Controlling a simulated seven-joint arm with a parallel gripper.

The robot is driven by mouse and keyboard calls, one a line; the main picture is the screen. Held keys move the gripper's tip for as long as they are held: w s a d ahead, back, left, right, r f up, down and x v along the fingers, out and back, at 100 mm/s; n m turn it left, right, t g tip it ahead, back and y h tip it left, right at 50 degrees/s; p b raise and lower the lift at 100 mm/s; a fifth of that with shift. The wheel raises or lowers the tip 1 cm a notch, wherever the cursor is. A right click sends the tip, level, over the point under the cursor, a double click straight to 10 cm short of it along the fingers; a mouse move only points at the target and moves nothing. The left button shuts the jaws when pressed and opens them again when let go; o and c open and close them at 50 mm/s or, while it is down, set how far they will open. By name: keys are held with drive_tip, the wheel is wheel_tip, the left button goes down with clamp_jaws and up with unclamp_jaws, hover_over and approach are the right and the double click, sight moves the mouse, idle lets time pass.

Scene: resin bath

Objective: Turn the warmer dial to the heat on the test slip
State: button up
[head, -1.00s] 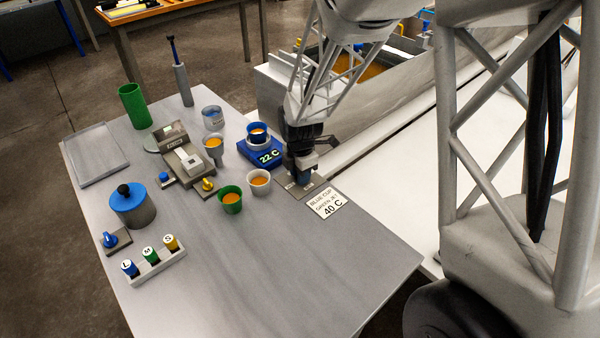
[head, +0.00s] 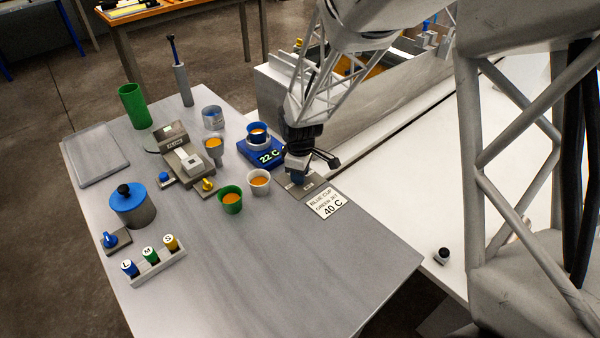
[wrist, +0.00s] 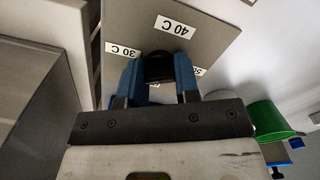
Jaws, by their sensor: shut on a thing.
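The warmer dial's black knob (wrist: 158,66) sits on a grey plate (wrist: 150,15) in the wrist view. My gripper (wrist: 157,75) is shut on it, one blue finger on each side. The plate bears a "40 C" label, a "30 C" label and a third, partly hidden label. The knob's pointer direction is hidden. In the head view my gripper (head: 298,178) is down on the dial plate (head: 290,188). The test slip (head: 327,203) beside it reads blue cup and 40 C. The blue warmer (head: 263,153) displays 22 C and carries a blue cup (head: 257,133).
White (head: 259,182) and green (head: 231,201) cups with orange contents stand left of the dial. A blue-lidded pot (head: 133,205), a rack (head: 152,265) of L, M, S pieces and a green cylinder (head: 134,106) stand farther left. The table's front (head: 300,270) is clear.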

drive_tip(key=m, duration=1.1)
drive_tip(key=shift+m, duration=0.4)
drive_tip(key=m, duration=1.2)
drive_tip(key=o, duration=0.9)
drive_tip(key=shift+r, duration=0.1)
drive_tip(key=shift+r, duration=3.8)
